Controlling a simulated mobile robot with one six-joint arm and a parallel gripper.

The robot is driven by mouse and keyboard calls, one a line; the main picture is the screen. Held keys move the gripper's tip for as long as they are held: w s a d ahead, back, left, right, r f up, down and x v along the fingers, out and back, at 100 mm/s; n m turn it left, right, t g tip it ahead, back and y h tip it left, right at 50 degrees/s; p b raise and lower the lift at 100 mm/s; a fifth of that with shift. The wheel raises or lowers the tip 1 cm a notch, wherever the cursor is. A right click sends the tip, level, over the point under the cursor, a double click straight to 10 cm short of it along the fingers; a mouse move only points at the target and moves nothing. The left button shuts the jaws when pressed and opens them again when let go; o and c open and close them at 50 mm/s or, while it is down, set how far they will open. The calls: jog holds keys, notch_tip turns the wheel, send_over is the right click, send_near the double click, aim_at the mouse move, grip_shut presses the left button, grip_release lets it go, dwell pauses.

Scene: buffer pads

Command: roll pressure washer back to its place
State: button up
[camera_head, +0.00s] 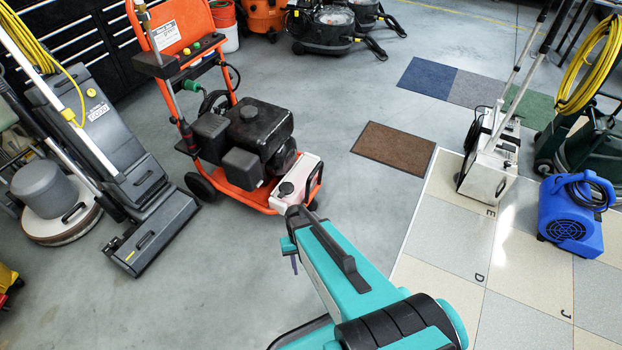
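The pressure washer (240,145) stands upright on the grey floor, left of centre. It has an orange tube frame, an orange panel at the top, a black engine, a white tank at its front right corner and black wheels. My teal and black arm reaches in from the bottom of the picture. Its far end, with my gripper (292,248), appears just in front of the washer's white tank. I cannot tell whether it touches the washer. The fingertips are not clear, and no hold on the washer can be made out.
A grey floor machine (125,165) and a round scrubber (50,200) stand left. Blue, grey and green mats and a brown mat (395,148) lie behind right. A steel machine (490,160) and blue blower (577,215) stand on lettered tiles. Grey floor lower left is clear.

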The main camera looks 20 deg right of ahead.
jog(key=s+a+n+g+h, duration=0.1)
jog(key=s+a+n, duration=0.2)
jog(key=s, duration=1.1)
jog(key=shift+s+a+f, duration=0.15)
jog(key=shift+f, duration=0.2)
jog(key=shift+s, duration=0.1)
jog(key=shift+c, duration=0.6)
